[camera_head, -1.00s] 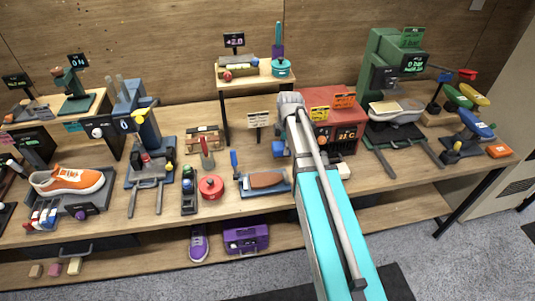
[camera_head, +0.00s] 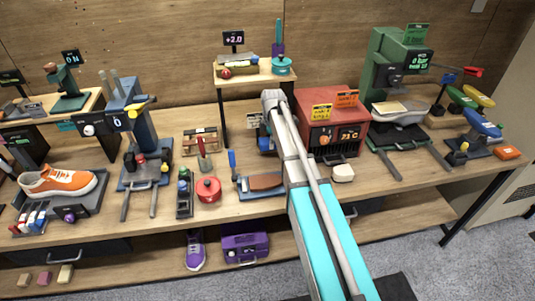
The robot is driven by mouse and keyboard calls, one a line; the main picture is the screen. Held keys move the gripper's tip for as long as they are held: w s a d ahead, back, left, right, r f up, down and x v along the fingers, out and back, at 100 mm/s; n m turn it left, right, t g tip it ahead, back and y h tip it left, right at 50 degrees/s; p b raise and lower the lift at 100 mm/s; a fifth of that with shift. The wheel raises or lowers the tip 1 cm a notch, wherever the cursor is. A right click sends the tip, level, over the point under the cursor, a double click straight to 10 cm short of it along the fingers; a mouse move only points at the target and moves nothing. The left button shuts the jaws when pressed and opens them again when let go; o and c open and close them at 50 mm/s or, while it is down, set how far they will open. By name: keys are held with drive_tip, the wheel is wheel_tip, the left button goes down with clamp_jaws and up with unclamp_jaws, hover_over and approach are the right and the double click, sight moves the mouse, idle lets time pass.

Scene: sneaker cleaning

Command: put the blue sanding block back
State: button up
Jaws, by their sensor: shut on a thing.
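A small blue block (camera_head: 265,144), which looks like the blue sanding block, shows just left of my arm, in front of the sign and the red heater box. My gripper (camera_head: 267,133) is mostly hidden behind my arm link, and its fingers are not clear. It appears shut on the blue block, holding it above the bench. The block's exact height is hard to tell.
A red round pot (camera_head: 208,190) and a wooden caddy (camera_head: 200,141) stand to the left. Small tan and pink blocks (camera_head: 44,278) lie on the lower shelf.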

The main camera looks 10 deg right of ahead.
sight(266, 155)
drive_tip(key=shift+w+a+f+b, duration=0.15)
drive_tip(key=shift+w+f+b, duration=0.35)
drive_tip(key=shift+f, duration=0.15)
drive_tip(key=shift+w+a+f+b, duration=0.15)
drive_tip(key=shift+w+f+b, duration=0.3)
drive_tip(key=shift+f, duration=0.2)
drive_tip(key=shift+w, duration=0.1)
drive_tip(key=shift+w+a+f+b, duration=0.15)
drive_tip(key=shift+w+f+b, duration=0.3)
drive_tip(key=shift+f+b, duration=0.3)
drive_tip(key=shift+s+f+b, duration=0.1)
drive_tip(key=shift+f+b, duration=1.1)
drive_tip(key=shift+f, duration=0.05)
drive_tip(key=shift+f, duration=0.15)
drive_tip(key=o, duration=1)
drive_tip(key=shift+r, duration=0.2)
